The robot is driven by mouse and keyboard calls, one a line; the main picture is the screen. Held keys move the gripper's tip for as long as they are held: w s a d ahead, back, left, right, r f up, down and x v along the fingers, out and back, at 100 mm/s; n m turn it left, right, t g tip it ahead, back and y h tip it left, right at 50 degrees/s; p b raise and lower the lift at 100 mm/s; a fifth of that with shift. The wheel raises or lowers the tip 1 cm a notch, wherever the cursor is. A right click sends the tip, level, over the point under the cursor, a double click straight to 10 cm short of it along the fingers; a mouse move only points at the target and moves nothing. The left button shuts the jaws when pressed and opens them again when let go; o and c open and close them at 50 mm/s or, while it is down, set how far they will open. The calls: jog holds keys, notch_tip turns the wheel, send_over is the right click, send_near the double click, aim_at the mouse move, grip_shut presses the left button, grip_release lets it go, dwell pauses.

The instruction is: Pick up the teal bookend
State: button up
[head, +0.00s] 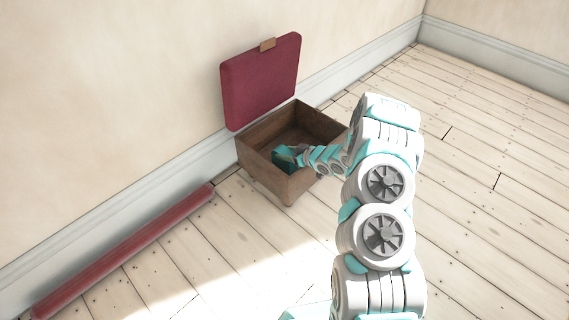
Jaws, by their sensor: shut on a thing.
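The teal bookend (283,157) is a dark teal piece inside the open wooden box (264,178), near the box's front left corner. My gripper (298,157) reaches into the box from the right and is shut on the bookend. The fingers are small in the picture and partly blend with the bookend. I cannot tell whether the bookend touches the box floor. Its lower part is hidden behind the front wall of the box.
The box's red padded lid (262,80) stands open against the wall. A long red roll (130,250) lies on the floor along the baseboard at left. The plank floor (490,200) at right is clear.

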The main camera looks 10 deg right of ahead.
grip_shut()
dwell(0.3)
